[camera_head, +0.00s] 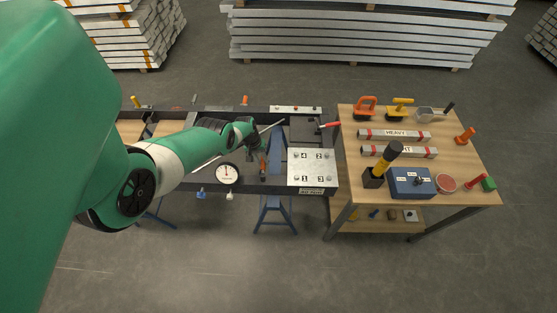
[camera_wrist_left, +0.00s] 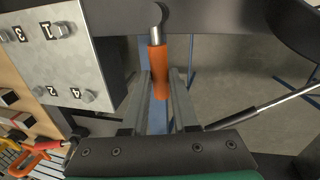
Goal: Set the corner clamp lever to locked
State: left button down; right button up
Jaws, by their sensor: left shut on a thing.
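An orange-handled lever (camera_wrist_left: 158,70) with a bright metal shank points from the dark frame rail toward my left wrist camera. In the head view its orange grip (camera_head: 263,163) shows at the near rail, partly hidden by my arm. My left gripper (camera_wrist_left: 159,100) has one finger on each side of the orange grip and is shut on it. In the head view the left gripper (camera_head: 260,148) is small and dark beside the lever. A red-handled lever (camera_head: 328,125) sits at the frame's far right corner. My right gripper is out of view.
A plate with numbered bolts (camera_head: 311,168) lies right of the lever, and a dial gauge (camera_head: 227,173) left of it. A thin rod (camera_wrist_left: 268,107) lies close to the gripper. A wooden bench (camera_head: 455,165) with tools and bars stands at right.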

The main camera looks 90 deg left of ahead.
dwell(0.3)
pick_arm(q)
jog(key=c, duration=0.7)
grip_release()
jog(key=r+p, duration=0.3)
jog(key=p, duration=0.1)
jog(key=s+r+p, duration=0.1)
jog(key=r+p, duration=0.3)
jog(key=s+r+p, duration=0.1)
jog(key=r+p, duration=0.3)
jog(key=shift+s+r, duration=0.15)
jog(key=shift+r, duration=0.05)
